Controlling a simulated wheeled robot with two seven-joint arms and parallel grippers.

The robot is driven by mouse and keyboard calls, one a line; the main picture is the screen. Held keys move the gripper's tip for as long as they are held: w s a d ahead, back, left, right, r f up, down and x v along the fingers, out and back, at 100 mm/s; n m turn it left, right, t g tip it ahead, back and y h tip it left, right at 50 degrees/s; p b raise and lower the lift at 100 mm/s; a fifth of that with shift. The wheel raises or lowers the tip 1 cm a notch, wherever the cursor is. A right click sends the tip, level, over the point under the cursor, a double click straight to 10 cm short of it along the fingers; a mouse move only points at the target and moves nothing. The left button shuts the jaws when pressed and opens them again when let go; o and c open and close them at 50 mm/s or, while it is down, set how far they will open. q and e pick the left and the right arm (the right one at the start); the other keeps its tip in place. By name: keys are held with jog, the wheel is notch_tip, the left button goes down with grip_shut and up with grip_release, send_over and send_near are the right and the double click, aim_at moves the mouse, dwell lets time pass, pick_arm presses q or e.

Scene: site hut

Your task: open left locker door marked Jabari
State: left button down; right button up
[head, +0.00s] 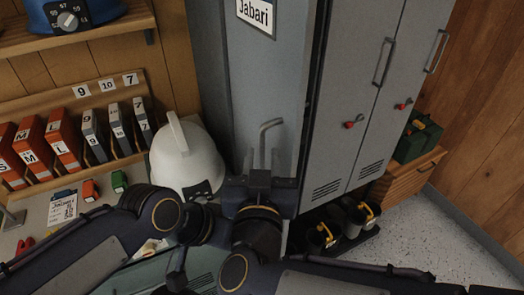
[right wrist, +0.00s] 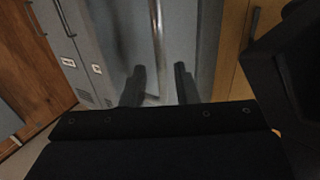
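The grey locker door marked Jabari (head: 262,80) stands in the middle of the head view, its name label at the top. Its metal bar handle (head: 270,126) shows just above my right gripper (head: 259,176). In the right wrist view the handle (right wrist: 157,40) runs between the two fingertips of my right gripper (right wrist: 160,84). The fingers are apart on either side of the bar, with no clear contact. Whether the door is ajar I cannot tell. My left arm reaches in from the left; its fingers cannot be made out.
Two more grey locker doors (head: 355,105) with handles and red latches stand to the right. A white hard hat (head: 188,160) sits close left of my right gripper. Binders (head: 62,138) line a rack at left. Boots (head: 322,237) stand below the lockers; speckled floor is free at right.

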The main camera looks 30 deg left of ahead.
jog(key=shift+b+v, duration=0.3)
jog(key=shift+v, duration=2.1)
